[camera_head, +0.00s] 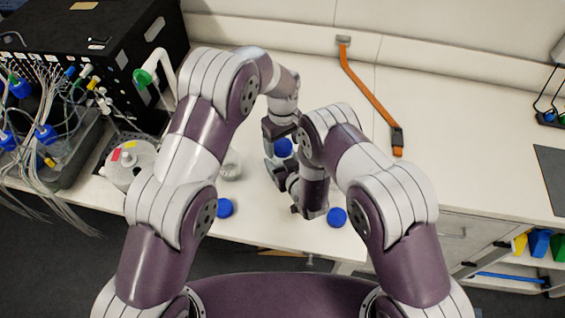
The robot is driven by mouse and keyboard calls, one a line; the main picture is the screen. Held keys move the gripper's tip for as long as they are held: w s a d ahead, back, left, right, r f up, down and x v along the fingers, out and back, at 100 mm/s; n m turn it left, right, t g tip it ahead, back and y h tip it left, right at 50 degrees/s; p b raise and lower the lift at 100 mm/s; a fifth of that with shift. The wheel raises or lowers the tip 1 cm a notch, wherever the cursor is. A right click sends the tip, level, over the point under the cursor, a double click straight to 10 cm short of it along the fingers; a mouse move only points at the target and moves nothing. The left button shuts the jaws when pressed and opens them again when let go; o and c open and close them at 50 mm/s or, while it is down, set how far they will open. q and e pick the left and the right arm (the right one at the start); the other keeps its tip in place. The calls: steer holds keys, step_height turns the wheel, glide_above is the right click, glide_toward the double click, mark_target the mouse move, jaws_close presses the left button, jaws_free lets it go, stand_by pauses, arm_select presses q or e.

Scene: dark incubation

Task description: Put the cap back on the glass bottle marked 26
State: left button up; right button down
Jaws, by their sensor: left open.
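A blue cap (283,147) shows right by my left gripper (275,150), which is open; I cannot tell whether they touch or whether a bottle is under this cap. A clear glass vessel (231,165) stands left of the gripper, partly behind my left arm. A second blue cap (225,207) shows at the front left of the bench, and a third (337,217) at the front right. My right gripper (285,182) is just below the left one, partly hidden by its own wrist; its jaws are unclear. No number 26 can be read.
A black instrument (95,60) with tubes and wires fills the left. A white round container (132,162) stands near it. An orange strap (370,95) lies at the back right. Drawers are below.

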arm_select(q)
steer(key=shift+f, duration=0.15)
steer(key=c, duration=1.1)
steer(key=m, duration=0.9)
steer(key=shift+m, duration=0.4)
steer(key=o, duration=1.2)
